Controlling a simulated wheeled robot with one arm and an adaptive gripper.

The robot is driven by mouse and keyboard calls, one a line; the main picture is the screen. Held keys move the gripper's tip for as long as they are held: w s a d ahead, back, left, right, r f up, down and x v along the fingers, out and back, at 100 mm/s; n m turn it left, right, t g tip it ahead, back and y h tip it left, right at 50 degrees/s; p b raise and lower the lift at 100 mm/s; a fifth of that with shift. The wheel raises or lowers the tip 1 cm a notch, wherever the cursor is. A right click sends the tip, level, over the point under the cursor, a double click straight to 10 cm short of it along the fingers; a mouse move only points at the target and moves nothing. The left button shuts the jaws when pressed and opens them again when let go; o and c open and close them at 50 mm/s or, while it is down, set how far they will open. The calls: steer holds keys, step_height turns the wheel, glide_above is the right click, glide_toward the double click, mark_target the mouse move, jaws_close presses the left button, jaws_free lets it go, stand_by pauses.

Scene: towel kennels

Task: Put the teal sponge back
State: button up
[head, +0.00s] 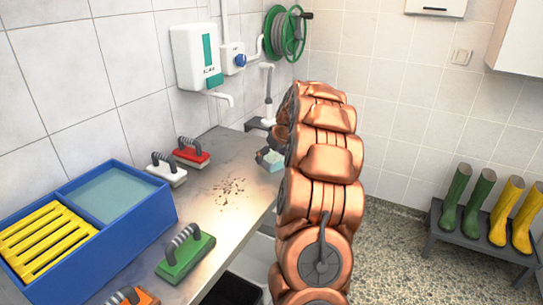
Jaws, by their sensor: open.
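A small pale teal block (272,162), which looks like the teal sponge, is at the right edge of the grey steel counter, just left of my copper arm. A grey part shows on or against its upper left side, too small to make out. My arm rises from the bottom of the head view, bends over at the top and covers what is behind it.
A blue tray (134,208) with a yellow grate (45,238) stands at left. Green (186,258), red (191,152), white (166,174) and orange (133,297) handled brushes lie on the counter (215,215). Brown crumbs (230,188) lie mid-counter. A tap (267,95) stands behind. Boots (478,205) stand right.

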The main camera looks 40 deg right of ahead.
steer(key=v, duration=1.2)
steer(key=s+a+r+n+g+y+p, duration=0.1)
steer(key=s+a+g, duration=0.15)
steer(key=a, duration=1.25)
steer(key=s+a+n+g+y+p, duration=0.15)
steer(key=s+a, duration=0.25)
steer(key=a, duration=1)
steer(key=s+a+f+g+p, duration=0.1)
steer(key=s+a, duration=0.3)
steer(key=s, duration=0.4)
steer(key=s+a+f+g+h+p, duration=0.1)
steer(key=s+a, duration=0.4)
steer(key=s, duration=0.4)
steer(key=s+a+f+g+p, duration=0.1)
steer(key=s+a, duration=0.3)
steer(key=s, duration=0.4)
steer(key=shift+s+a+f+g, duration=0.35)
steer(key=shift+s+f+g, duration=0.05)
steer(key=shift+f, duration=0.2)
steer(key=shift+m+h, duration=0.25)
steer(key=shift+c, duration=0.3)
